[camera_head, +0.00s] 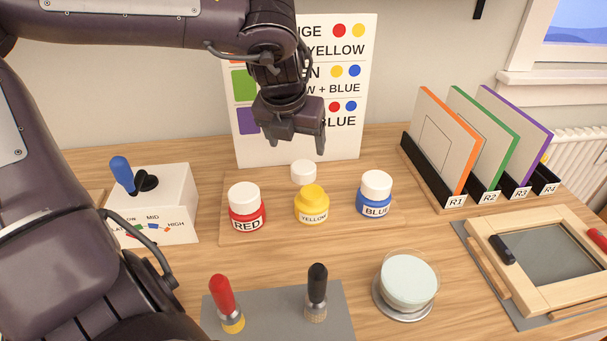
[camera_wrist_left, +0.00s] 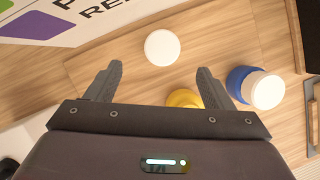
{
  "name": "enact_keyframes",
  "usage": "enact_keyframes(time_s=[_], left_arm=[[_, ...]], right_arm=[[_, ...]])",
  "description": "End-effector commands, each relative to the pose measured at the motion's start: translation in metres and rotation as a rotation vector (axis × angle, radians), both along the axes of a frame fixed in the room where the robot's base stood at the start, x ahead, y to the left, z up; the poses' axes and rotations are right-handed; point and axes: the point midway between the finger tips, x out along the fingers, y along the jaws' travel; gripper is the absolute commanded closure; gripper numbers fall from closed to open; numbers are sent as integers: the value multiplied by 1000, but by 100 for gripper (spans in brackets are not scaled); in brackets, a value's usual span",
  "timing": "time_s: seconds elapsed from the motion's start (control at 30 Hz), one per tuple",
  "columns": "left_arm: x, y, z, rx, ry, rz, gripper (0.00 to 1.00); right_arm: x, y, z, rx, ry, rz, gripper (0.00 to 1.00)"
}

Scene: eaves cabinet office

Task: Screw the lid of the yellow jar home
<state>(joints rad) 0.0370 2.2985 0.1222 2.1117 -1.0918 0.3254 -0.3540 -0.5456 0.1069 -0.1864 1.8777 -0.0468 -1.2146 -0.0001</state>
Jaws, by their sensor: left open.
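The yellow jar (camera_head: 312,206) stands upright between the red and blue jars, and no white lid is on it. A loose white lid (camera_head: 303,172) lies on the wooden board just behind it. My left gripper (camera_head: 297,145) is open and empty, in the air above and behind the jars, pointing down. In the left wrist view the white lid (camera_wrist_left: 162,47) shows beyond the open fingers (camera_wrist_left: 158,75). There the yellow jar (camera_wrist_left: 184,97) is partly hidden by the gripper body. My right gripper is in neither view.
The red jar (camera_head: 246,212) and blue jar (camera_head: 374,197) wear white lids close by. A colour chart (camera_head: 345,140) stands behind the gripper. A white switch box (camera_head: 165,205) is at left, a round dish (camera_head: 407,281) in front, and a panel rack (camera_head: 428,175) at right.

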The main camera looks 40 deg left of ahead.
Motion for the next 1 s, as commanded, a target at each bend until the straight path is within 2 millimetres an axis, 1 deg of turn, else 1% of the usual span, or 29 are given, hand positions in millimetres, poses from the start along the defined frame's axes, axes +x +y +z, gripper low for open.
enact_keyframes(time_s=[0.03, 0.1, 0.2, 0.3, 0.57, 0.7, 0.8, 1.0], left_arm=[[0, 0, -10, 0, 0, 0, 25], [0, 0, -14, 0, 0, 0, 25], [1, 0, -17, 0, 1, 0, 25], [3, 1, -25, 0, 2, 0, 25], [15, 6, -52, 0, 4, 2, 25], [26, 8, -72, 0, 4, 1, 25], [30, 10, -82, 0, 3, 2, 25], [32, 11, -86, 0, -1, 0, 25]], right_arm=[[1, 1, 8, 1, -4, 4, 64], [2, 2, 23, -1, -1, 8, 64], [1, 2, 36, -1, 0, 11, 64], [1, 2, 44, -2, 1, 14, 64], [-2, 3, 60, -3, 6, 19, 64], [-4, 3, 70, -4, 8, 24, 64], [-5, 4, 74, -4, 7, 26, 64], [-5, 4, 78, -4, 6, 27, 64]])
